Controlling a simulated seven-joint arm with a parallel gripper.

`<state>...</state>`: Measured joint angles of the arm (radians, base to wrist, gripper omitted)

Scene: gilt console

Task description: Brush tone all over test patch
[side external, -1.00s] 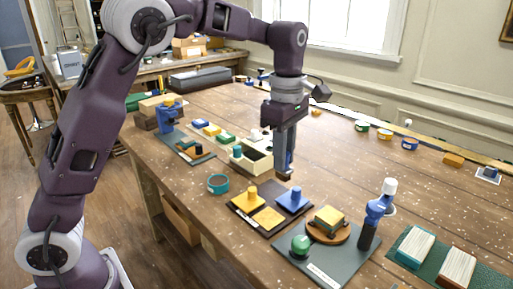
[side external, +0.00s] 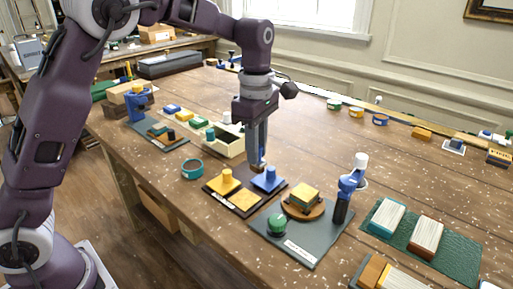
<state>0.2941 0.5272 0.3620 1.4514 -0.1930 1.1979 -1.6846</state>
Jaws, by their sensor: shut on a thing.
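My gripper (side external: 258,160) points straight down over the table and is shut on a slim blue thing with a tan lower end, perhaps a brush; the fingers hide most of it. Its lower end is just behind and left of the blue knobbed block (side external: 270,179); I cannot tell whether it touches anything.
A teal round pot (side external: 192,169) stands left of the board. Behind is an open wooden box (side external: 232,147). In front right, a grey board (side external: 291,251) carries a green knob (side external: 277,224), a round wooden stand (side external: 303,212) and a blue-handled tool (side external: 349,185).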

